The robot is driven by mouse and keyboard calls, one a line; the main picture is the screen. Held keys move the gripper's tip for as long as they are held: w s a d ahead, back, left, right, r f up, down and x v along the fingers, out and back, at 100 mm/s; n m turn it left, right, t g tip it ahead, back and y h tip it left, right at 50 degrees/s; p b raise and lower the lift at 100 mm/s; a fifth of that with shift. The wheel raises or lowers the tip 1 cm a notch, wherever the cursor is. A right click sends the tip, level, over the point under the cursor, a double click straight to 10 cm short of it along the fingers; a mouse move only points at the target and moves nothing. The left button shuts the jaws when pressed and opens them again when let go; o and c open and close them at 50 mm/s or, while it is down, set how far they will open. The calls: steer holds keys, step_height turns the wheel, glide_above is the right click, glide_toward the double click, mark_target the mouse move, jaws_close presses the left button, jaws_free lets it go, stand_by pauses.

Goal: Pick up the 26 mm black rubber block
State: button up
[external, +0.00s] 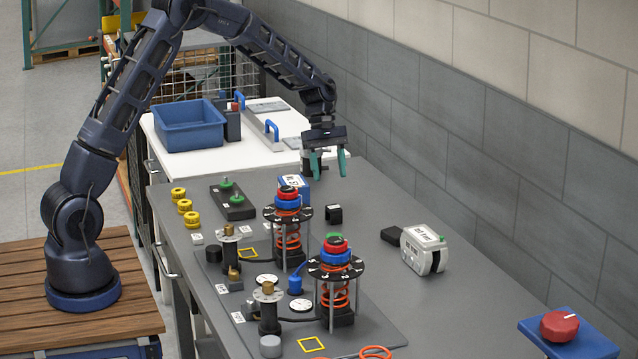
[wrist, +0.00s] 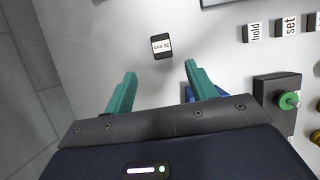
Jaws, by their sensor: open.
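The black block (wrist: 161,46) lies on the grey table in the wrist view, with a white label on top that is too small to read surely. It lies a little beyond the gap between my fingertips.
Two spring posts (external: 288,235) stand on a plate left of and nearer than the block. A green-knobbed black box (external: 232,203) and yellow knobs (external: 184,206) are left. A white gauge (external: 424,250) with a dark piece is right. A blue bin (external: 188,126) is behind.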

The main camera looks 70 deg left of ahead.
mark_target(333, 206)
steer(key=x, duration=1)
steer(key=shift+s+d+f, duration=0.15)
steer(key=shift+s+d, duration=0.05)
steer(key=shift+d, duration=0.1)
steer(key=c, duration=1.1)
